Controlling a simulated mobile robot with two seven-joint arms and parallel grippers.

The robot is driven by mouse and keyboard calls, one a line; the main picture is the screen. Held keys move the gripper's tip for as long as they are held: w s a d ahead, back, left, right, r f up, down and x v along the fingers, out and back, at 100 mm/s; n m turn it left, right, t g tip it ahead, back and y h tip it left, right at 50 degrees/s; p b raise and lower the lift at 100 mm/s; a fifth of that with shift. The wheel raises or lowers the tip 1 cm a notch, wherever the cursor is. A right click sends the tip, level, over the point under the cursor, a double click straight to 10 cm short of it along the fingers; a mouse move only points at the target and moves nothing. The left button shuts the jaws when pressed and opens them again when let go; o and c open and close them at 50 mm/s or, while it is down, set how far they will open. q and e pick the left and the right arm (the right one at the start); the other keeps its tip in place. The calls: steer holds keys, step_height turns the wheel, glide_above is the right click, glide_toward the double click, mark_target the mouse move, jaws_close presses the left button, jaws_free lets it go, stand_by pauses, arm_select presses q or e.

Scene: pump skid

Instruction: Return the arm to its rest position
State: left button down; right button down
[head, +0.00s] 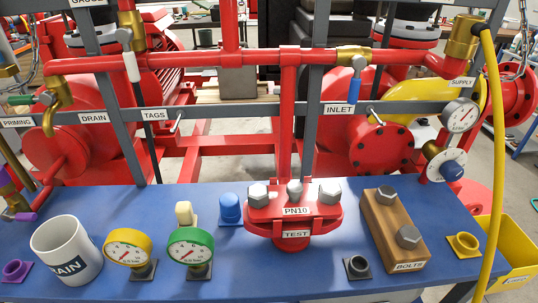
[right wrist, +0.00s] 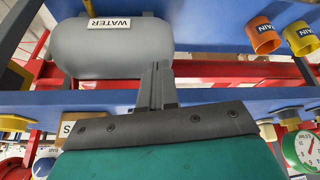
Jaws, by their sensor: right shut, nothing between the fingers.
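My right gripper (right wrist: 156,68) shows in the right wrist view, its two dark fingers together and nothing between them. The fingers lie in front of a blue surface edge, with a grey tank labelled WATER (right wrist: 112,47) just beyond them in the picture. I cannot tell whether they touch anything. Neither of my arms nor grippers shows in the head view. My left gripper is not in view.
The blue bench (head: 335,270) holds a white mug (head: 62,250), yellow gauge (head: 128,248), green gauge (head: 190,248), red flange (head: 294,215) and wooden bolt block (head: 385,225). A grey frame with red pipes stands behind. A yellow hose (head: 493,130) hangs at right.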

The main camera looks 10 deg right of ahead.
steer(key=w+a+f+t+y, duration=0.1)
steer(key=w+a+f+t, duration=0.1)
steer(key=w+f+t, duration=0.2)
steer(key=shift+w+f+n+t, duration=0.3)
steer(key=shift+f+t, duration=0.5)
steer(key=shift+f, duration=0.45)
steer(key=shift+a, duration=0.1)
